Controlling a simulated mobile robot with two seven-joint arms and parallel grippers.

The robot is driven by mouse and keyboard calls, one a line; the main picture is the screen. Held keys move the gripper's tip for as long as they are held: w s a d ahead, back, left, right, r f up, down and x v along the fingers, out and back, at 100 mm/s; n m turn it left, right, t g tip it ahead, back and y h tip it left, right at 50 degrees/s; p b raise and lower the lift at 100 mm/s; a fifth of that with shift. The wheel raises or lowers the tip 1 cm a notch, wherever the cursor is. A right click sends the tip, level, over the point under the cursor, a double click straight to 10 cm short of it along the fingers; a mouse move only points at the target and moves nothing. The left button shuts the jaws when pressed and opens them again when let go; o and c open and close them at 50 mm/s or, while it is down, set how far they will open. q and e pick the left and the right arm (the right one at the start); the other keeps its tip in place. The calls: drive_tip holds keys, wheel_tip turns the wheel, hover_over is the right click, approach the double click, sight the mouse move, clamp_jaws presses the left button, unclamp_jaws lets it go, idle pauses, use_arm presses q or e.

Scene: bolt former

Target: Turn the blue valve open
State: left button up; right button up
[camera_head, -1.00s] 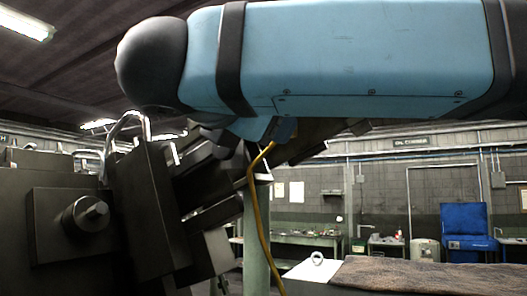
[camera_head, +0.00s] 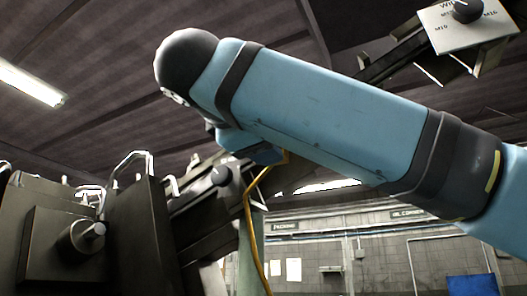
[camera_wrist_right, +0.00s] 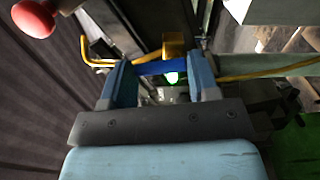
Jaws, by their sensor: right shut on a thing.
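The blue valve handle (camera_wrist_right: 164,68) shows in the right wrist view as a dark blue bar, with a brass-yellow block (camera_wrist_right: 173,44) just behind it. My right gripper (camera_wrist_right: 162,78) is shut on the blue handle, with one light blue finger at each end of it. In the head view my light blue right arm crosses the middle, and its gripper end is largely hidden behind the forearm. A yellow pipe (camera_head: 250,215) hangs below that spot. My left gripper is in neither view.
Dark machine blocks (camera_head: 70,245) with metal loops stand at the left of the head view. A white dial plate (camera_head: 468,28) is at the upper right. A red knob (camera_wrist_right: 34,17) is at the top left of the wrist view. A blue chair (camera_head: 472,288) is far back.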

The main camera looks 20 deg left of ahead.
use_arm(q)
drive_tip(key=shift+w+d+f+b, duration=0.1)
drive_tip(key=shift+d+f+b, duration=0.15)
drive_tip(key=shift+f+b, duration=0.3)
use_arm(e)
drive_tip(key=shift+f+m, duration=0.1)
drive_tip(key=shift+m, duration=0.6)
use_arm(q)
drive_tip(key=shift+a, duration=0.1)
use_arm(e)
drive_tip(key=o, duration=0.9)
drive_tip(key=shift+s, duration=0.1)
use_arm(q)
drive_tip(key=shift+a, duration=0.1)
use_arm(e)
drive_tip(key=shift+d, duration=0.1)
use_arm(q)
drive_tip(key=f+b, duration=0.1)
drive_tip(key=b, duration=0.2)
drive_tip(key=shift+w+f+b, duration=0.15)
drive_tip(key=shift+b, duration=0.25)
use_arm(e)
drive_tip(key=s, duration=0.2)
drive_tip(key=s+a, duration=0.1)
drive_tip(key=s, duration=0.4)
drive_tip(key=shift+s+a, duration=0.2)
drive_tip(key=shift+a, duration=0.05)
